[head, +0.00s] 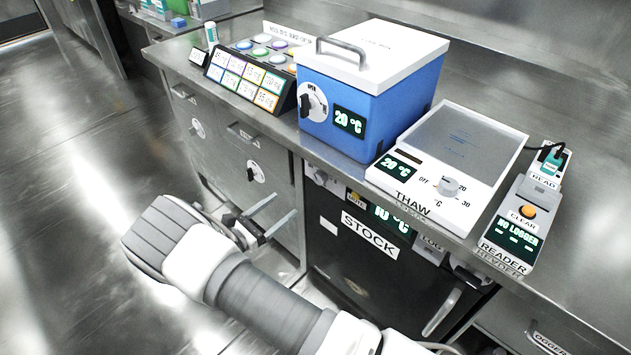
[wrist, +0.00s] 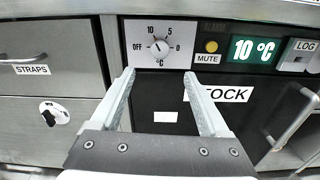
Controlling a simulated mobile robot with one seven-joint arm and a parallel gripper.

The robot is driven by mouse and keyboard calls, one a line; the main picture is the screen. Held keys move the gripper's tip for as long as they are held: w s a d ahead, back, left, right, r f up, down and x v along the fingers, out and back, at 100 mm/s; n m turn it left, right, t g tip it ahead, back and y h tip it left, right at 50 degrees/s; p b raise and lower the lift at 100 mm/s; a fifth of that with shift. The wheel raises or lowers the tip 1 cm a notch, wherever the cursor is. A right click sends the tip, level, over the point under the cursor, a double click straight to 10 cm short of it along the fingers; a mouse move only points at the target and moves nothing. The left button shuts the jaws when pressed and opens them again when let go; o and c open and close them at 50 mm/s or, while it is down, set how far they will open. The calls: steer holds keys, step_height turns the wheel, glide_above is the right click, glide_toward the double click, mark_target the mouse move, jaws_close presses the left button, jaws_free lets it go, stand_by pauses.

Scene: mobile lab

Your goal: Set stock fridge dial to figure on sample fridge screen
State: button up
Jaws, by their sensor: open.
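The stock fridge (head: 345,270) is a dark-fronted unit under the counter with a STOCK label. Its dial (wrist: 160,47) is a round knob on a white plate marked OFF, 10, 5, 0 and °C; its pointer appears turned up-left, toward 10. The dial is partly visible in the head view (head: 320,178). The stock fridge screen (wrist: 252,49) reads 10 °C. My gripper (wrist: 159,76) is open and empty, its fingertips apart just below the dial in the picture; it also shows in the head view (head: 284,206). I see no screen labelled as the sample fridge's.
On the counter are a blue box (head: 340,90) reading 20 °C, a THAW plate (head: 455,150) reading 20 °C and a READER (head: 513,228). A MUTE button (wrist: 211,46) and LOG port (wrist: 301,54) sit right of the dial. Door handles (wrist: 294,120) protrude at right.

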mark_target(317, 180)
steer(key=b+x, duration=0.1)
steer(key=x, duration=1.3)
steer(key=shift+b, duration=0.35)
steer(key=shift+s+a+f, duration=0.1)
jaws_close()
